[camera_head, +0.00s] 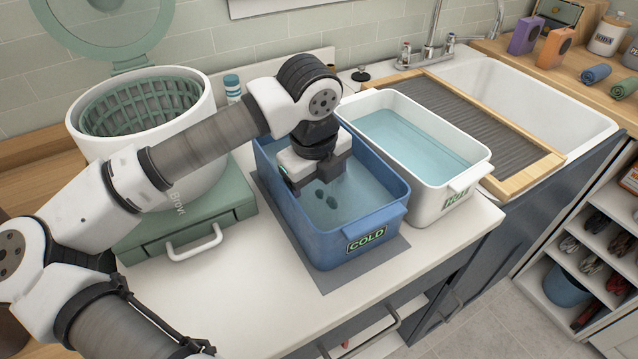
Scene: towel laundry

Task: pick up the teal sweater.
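I cannot make out a teal sweater in this view. My gripper (316,177) points down into the blue tub (368,238) marked COLD, at or just above the water. Small dark shapes (327,198) show in the water just below the gripper, and I cannot tell what they are. The fingers are partly hidden by the hand and the water, so their opening does not show. I see no cloth hanging from the gripper.
A white tub (432,203) marked HOT, with water in it, stands right of the blue tub. A ribbed washboard (478,118) lies across the sink (545,90). A white-and-green spinner (147,125) stands at left with its lid up. The front counter (270,310) is clear.

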